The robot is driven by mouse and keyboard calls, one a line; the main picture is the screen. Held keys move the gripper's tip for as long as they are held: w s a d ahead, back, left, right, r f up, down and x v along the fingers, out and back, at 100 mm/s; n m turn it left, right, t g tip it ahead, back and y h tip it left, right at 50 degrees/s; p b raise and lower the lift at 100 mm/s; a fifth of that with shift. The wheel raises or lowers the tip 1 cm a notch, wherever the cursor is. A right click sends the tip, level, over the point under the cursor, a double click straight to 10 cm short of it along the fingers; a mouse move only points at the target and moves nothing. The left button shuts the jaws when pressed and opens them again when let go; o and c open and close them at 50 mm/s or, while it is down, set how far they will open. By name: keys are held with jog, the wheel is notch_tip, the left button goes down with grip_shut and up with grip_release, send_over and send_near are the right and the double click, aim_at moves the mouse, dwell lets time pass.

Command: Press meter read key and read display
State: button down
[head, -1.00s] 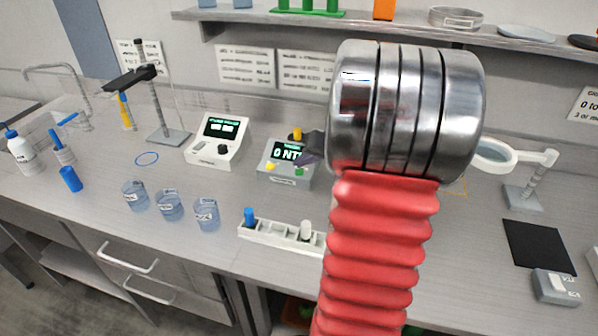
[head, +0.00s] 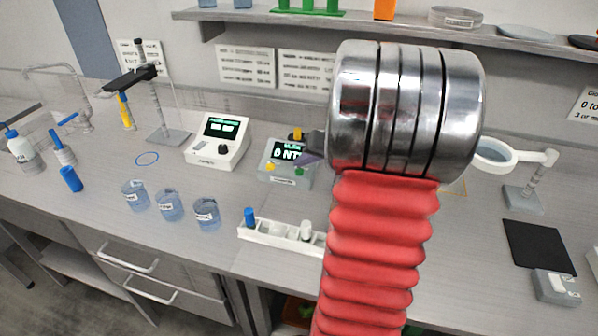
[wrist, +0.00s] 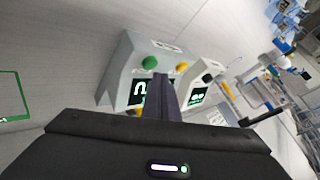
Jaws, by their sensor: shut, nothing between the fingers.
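The turbidity meter (head: 289,178) is a grey box on the bench, with a dark display (head: 288,151) that reads "0 NT" with the rest covered. A yellow key (head: 270,167) and a green key (head: 299,171) sit on its front. A yellow-orange cap (head: 296,134) stands on top. My gripper (head: 313,157) is shut and empty at the right side of the display, partly hidden behind my arm. In the wrist view, my shut fingers (wrist: 164,84) lie across the display, near the green key (wrist: 149,62). Whether they touch the meter is unclear.
A second white meter (head: 218,140) with a dark knob stands just left. Several beakers (head: 170,205) and a white vial rack (head: 281,234) are in front. A clamp stand (head: 157,98) is at the back left, a magnifier (head: 497,152) at the right. A shelf (head: 390,28) runs above.

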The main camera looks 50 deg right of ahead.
aim_at(303, 173)
jog(key=shift+f, duration=0.85)
dwell(1.3)
jog(key=shift+r, duration=0.9)
jog(key=shift+r, duration=2.5)
dwell(0.8)
